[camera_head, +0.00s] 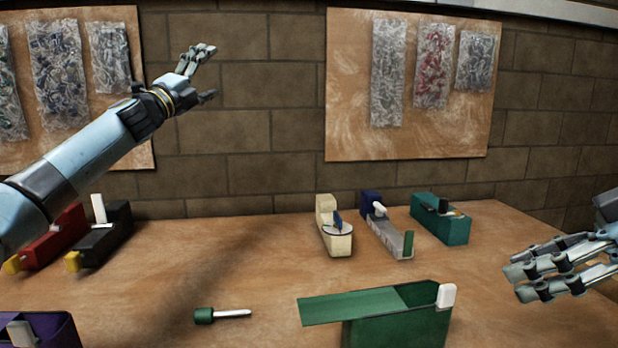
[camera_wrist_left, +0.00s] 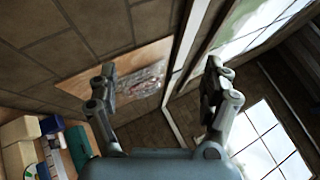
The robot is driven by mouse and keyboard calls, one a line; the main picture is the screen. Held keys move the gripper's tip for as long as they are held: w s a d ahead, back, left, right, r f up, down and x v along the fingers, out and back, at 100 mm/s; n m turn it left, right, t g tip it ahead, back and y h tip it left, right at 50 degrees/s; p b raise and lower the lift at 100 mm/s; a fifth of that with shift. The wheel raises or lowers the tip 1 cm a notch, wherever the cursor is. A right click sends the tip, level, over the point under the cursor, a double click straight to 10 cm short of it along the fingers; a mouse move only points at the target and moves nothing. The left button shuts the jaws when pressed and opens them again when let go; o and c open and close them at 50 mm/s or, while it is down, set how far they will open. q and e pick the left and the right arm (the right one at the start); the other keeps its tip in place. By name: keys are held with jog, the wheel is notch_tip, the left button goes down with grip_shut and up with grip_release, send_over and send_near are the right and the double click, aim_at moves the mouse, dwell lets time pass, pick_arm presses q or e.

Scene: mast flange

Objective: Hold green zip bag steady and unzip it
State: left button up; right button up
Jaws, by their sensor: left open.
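The green zip bag (camera_head: 397,326) shows as a green box-like body at the front centre of the table. A flat green panel reaches left from its top, and a white tab (camera_head: 446,297) stands at its top right corner. Its lower part is cut off by the frame edge. My left gripper (camera_head: 210,73) is open and empty, raised in front of the brick wall, well above and left of the bag. Its spread fingers also show in the left wrist view (camera_wrist_left: 160,68). My right gripper (camera_head: 517,275) is right of the bag, apart from it; its finger gap is unclear.
A green-handled tool (camera_head: 222,315) lies left of the bag. Cream (camera_head: 334,228), purple-grey (camera_head: 386,225) and teal (camera_head: 440,220) holders stand behind. Red (camera_head: 50,238) and black (camera_head: 103,236) ones stand left, a purple box (camera_head: 45,330) front left. The middle table is clear.

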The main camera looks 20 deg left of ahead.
pick_arm(q)
jog(key=s+d+f+m+g+h, duration=0.25)
jog(key=d+f+m+h, duration=0.4)
jog(key=d+f, duration=0.6)
jog(key=m+g+h, duration=0.7)
jog(key=m+g, duration=0.4)
jog(key=m, duration=0.8)
send_near(382, 316)
jog(key=w, duration=0.1)
jog(key=w+f, duration=0.2)
jog(key=shift+a+f+y, duration=0.2)
jog(key=shift+a+y, duration=0.05)
jog(key=shift+d, duration=0.3)
jog(key=x, duration=1)
jog(key=shift+w, duration=0.1)
jog(key=shift+a, duration=0.1)
jog(key=shift+c, duration=0.4)
